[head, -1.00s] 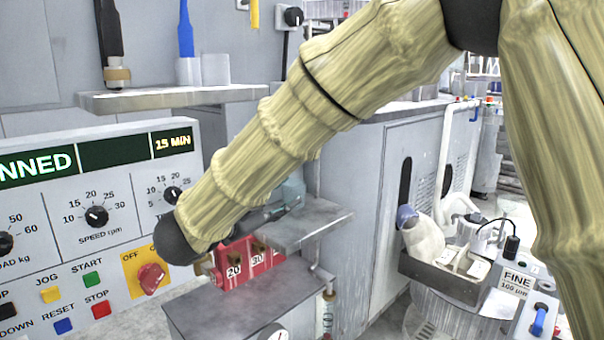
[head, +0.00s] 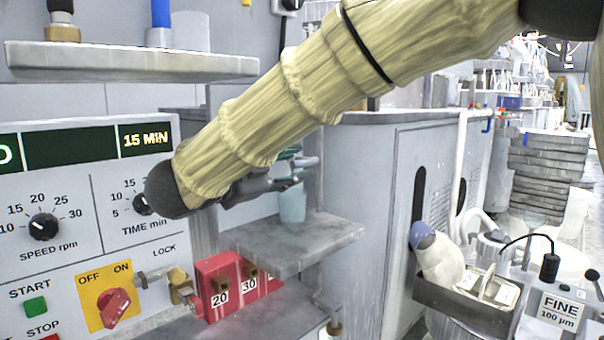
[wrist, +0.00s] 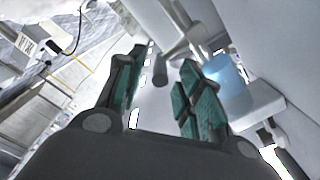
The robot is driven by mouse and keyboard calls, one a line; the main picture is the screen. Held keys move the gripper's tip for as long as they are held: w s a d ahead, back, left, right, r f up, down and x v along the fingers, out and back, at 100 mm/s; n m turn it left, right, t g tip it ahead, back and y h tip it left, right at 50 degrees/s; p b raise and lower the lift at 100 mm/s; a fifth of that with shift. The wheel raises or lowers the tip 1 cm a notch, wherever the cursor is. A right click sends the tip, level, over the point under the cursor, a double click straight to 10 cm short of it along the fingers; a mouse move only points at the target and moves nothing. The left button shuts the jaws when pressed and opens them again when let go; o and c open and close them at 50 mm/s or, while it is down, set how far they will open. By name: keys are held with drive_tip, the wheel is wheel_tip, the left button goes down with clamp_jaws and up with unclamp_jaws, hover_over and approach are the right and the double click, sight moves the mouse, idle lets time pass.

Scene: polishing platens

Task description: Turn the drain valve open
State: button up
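My gripper (head: 308,164) is at the end of the arm, just above and behind a pale blue cup (head: 292,204) on a small grey shelf (head: 335,232). In the wrist view my gripper (wrist: 165,62) has its teal-padded fingers spread apart, with nothing held between them. A grey cylindrical part (wrist: 165,72) shows in the gap, farther off. The cup (wrist: 226,76) is beside the right finger. A brass fitting (head: 334,327) on a pipe hangs below the shelf; I cannot tell whether it belongs to the drain valve. No clear drain valve handle can be made out.
A control panel (head: 60,265) with a red switch (head: 114,307) is at left. A red numbered block (head: 215,288) and brass padlock (head: 181,285) are beside it. An upper shelf (head: 130,62) overhangs the panel. A tray (head: 465,308) with a bottle (head: 440,260) is at right.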

sight(319, 160)
drive_tip(key=shift+b+x, duration=0.55)
drive_tip(key=shift+x, duration=1.1)
drive_tip(key=shift+c, duration=0.2)
clamp_jaws()
